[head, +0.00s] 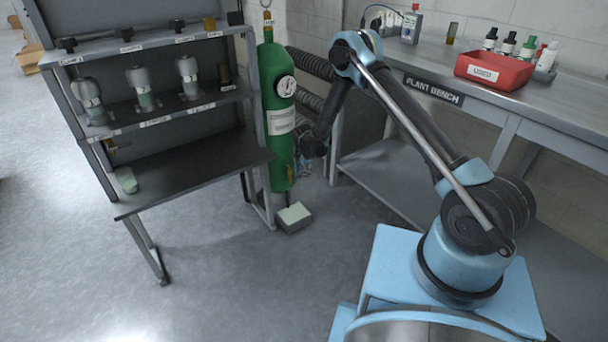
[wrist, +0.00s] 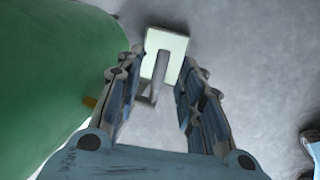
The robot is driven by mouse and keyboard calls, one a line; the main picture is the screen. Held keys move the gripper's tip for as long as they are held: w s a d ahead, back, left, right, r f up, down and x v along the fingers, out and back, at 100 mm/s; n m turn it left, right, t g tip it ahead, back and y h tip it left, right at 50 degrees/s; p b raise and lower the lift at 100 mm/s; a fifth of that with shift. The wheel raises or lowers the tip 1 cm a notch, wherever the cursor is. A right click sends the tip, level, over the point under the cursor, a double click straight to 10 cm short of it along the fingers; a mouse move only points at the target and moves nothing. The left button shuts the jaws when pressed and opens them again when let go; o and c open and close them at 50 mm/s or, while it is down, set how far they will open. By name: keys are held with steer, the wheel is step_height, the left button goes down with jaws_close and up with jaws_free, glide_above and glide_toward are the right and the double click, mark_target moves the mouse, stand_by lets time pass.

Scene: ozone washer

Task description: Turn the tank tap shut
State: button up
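The green tank (head: 276,110) stands upright beside the rack, with a round gauge (head: 286,86) and white labels on its front. A small brass-coloured fitting (head: 268,18) sits at its top; I cannot tell its turn position. My gripper (head: 305,165) is low, beside the tank's right side, small and partly dark in the head view. In the wrist view my gripper (wrist: 153,75) is open, with nothing held between its fingers. The tank (wrist: 60,70) fills the left of that view, and a small orange-brown piece (wrist: 89,102) shows at its edge, partly behind a finger.
A pale box (head: 294,217) lies on the floor near the tank's foot; it also shows beyond the fingertips in the wrist view (wrist: 176,45). The rack (head: 190,170) with bottles stands left. The plant bench (head: 540,110), with a red tray (head: 495,70), stands right. Front floor is clear.

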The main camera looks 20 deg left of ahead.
steer(key=v, duration=1.1)
steer(key=shift+f, duration=0.1)
steer(key=w+d+r+m, duration=0.3)
steer(key=d+r+m, duration=0.4)
steer(key=d+r, duration=1.1)
steer(key=s+d+r+m, duration=0.3)
steer(key=d+r, duration=0.3)
steer(key=d, duration=0.2)
steer(key=s+d+r+m, duration=0.3)
steer(key=d+r, duration=0.4)
steer(key=d, duration=0.2)
steer(key=s+d+r+m, duration=0.4)
steer(key=s+d+m, duration=0.3)
steer(key=s+d, duration=0.8)
steer(key=s+d+f+m, duration=0.3)
steer(key=s+d+m, duration=0.1)
steer(key=s, duration=0.4)
steer(key=s+d+f+m, duration=0.3)
steer(key=s+m, duration=0.1)
steer(key=s, duration=0.4)
steer(key=shift+d+f+m+h, duration=0.25)
steer(key=shift+d+m+h, duration=0.05)
steer(key=shift+d+h, duration=0.1)
